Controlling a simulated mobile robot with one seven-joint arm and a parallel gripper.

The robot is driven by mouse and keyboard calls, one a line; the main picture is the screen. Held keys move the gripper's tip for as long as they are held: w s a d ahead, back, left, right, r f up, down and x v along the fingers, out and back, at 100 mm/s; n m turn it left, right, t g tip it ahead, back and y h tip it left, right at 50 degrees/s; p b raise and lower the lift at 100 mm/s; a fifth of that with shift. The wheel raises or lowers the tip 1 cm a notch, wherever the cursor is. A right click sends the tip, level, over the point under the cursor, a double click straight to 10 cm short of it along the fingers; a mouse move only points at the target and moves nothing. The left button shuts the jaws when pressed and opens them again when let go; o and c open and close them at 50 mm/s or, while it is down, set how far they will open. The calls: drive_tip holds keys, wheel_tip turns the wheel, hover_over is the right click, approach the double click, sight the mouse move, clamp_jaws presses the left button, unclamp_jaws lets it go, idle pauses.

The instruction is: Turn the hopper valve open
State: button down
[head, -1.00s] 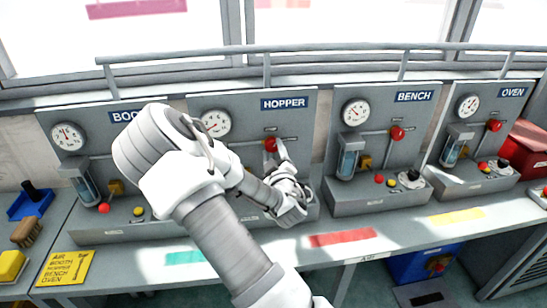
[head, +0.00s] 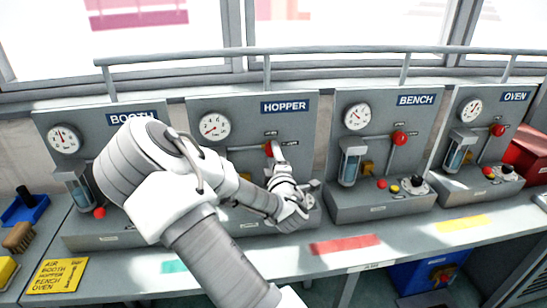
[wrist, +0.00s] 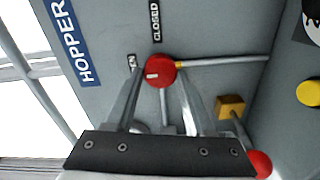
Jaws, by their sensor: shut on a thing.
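The hopper valve is a red round knob (head: 268,149) on the grey HOPPER panel (head: 228,107), at the end of a grey pipe. In the wrist view the red knob (wrist: 160,70) sits between the two fingers of my gripper (wrist: 159,78), which is shut on it. A pale mark shows on the left side of the knob's face. In the head view my gripper (head: 277,148) reaches the knob from the front right.
A BOOTH panel (head: 95,125) stands left, partly behind my arm; BENCH (head: 377,120) and OVEN (head: 480,110) panels stand right. A yellow note (head: 60,274) lies at the desk's left. A grey rail (head: 330,53) runs above. In the wrist view, a yellow block (wrist: 230,105) is right of the fingers.

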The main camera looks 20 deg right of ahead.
drive_tip(key=shift+r, duration=0.1)
idle(0.3)
drive_tip(key=shift+c, duration=1.3)
unclamp_jaws()
